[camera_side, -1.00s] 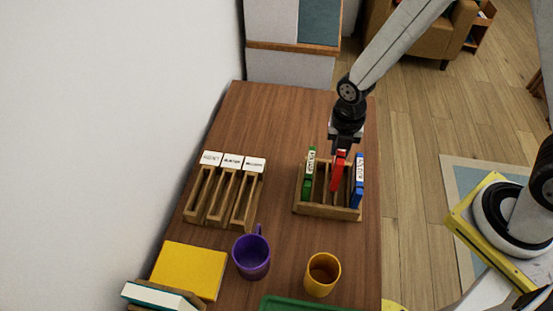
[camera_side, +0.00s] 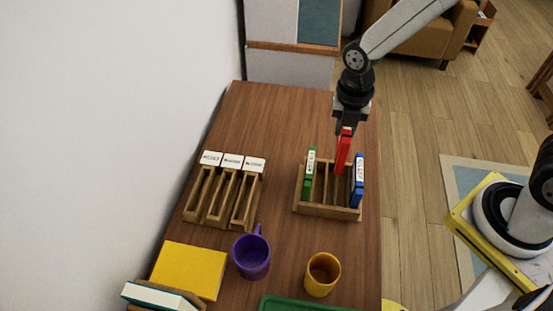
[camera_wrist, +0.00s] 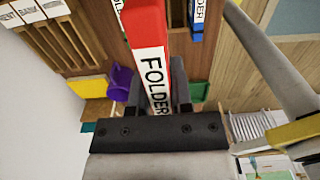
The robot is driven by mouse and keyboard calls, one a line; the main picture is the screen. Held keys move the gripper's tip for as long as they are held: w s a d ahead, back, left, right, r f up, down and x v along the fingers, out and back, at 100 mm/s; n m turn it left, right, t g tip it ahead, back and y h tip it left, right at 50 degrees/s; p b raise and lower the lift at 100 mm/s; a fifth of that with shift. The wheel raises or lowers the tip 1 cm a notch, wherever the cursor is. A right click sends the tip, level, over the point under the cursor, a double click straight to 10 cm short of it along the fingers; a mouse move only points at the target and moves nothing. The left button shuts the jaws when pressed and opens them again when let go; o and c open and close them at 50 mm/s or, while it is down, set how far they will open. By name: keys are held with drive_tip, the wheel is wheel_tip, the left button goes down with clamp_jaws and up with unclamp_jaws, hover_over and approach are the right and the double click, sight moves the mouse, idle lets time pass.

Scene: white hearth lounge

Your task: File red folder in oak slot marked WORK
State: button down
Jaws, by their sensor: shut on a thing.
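The red folder (camera_side: 343,152) is upright in my gripper (camera_side: 347,128), above the wooden rack (camera_side: 328,211) at the right of the table. My gripper is shut on the folder's top end. In the wrist view the red folder (camera_wrist: 150,65) shows a white label reading FOLDER, between the two dark fingers (camera_wrist: 160,95). The oak slot holder (camera_side: 222,222) stands at the left with several empty slots, each with a white card (camera_side: 232,160) behind it. The card words are too small to read surely, so I cannot tell which is WORK.
A green folder (camera_side: 309,175) and a blue folder (camera_side: 357,182) stand in the right rack. A purple mug (camera_side: 251,257), an orange mug (camera_side: 322,275) and a yellow book (camera_side: 189,269) lie nearer the front. Bare table (camera_side: 280,120) stretches behind both holders.

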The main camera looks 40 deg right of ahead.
drive_tip(key=shift+r, duration=0.45)
drive_tip(key=w+a, duration=0.5)
drive_tip(key=a, duration=0.5)
drive_tip(key=w+a, duration=0.5)
drive_tip(key=a, duration=0.5)
drive_tip(key=f, duration=0.3)
drive_tip(key=a+f, duration=0.1)
drive_tip(key=f, duration=0.1)
drive_tip(key=shift+s, duration=0.25)
drive_tip(key=shift+f, duration=0.25)
wheel_tip(320, 180, down, 7)
drive_tip(key=shift+f, duration=0.2)
drive_tip(key=shift+f, duration=2.15)
idle(0.5)
drive_tip(key=shift+c, duration=2.2)
unclamp_jaws()
